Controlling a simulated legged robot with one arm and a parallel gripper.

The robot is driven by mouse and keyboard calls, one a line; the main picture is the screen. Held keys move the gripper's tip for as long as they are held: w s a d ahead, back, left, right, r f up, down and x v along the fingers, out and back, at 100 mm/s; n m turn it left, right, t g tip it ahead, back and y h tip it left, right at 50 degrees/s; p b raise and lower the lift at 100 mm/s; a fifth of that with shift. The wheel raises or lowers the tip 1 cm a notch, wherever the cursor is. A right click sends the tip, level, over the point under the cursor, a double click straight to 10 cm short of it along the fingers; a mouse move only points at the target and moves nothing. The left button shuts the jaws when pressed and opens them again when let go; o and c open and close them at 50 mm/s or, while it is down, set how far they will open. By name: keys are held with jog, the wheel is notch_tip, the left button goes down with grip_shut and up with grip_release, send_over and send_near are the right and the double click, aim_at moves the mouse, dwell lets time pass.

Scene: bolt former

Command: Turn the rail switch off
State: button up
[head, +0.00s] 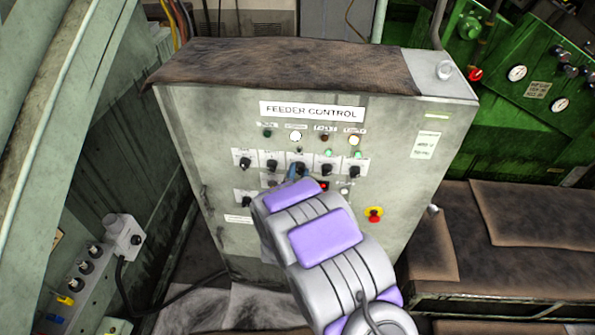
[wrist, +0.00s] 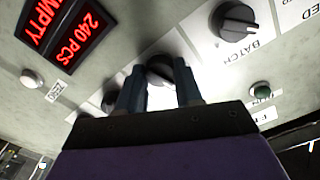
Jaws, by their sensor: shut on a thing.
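The grey control cabinet (head: 200,125), labelled FEEDER CONTROL, has a row of dark rotary switches on its front. My gripper (head: 295,172) reaches the panel near the middle of that row. In the wrist view my gripper (wrist: 160,82) has its two dark fingers on either side of a dark rotary knob (wrist: 160,68) and is shut on it. The fingers hide much of this knob. Its label is not readable, so I cannot tell from the lettering whether it is the rail switch.
A BATCH knob (wrist: 235,20) is beside the held knob, and a red display (wrist: 85,30) reads 240 PCS. Green machinery (head: 510,115) stands at the right.

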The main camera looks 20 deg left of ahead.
jog(key=n+p, duration=0.1)
jog(key=n, duration=0.1)
jog(key=n+p, duration=0.1)
jog(key=n, duration=0.2)
jog(key=shift+f+n, duration=0.2)
jog(key=shift+n, duration=0.1)
dwell(0.5)
jog(key=o, duration=1)
jog(key=shift+a+r, duration=0.1)
jog(key=shift+o, duration=0.2)
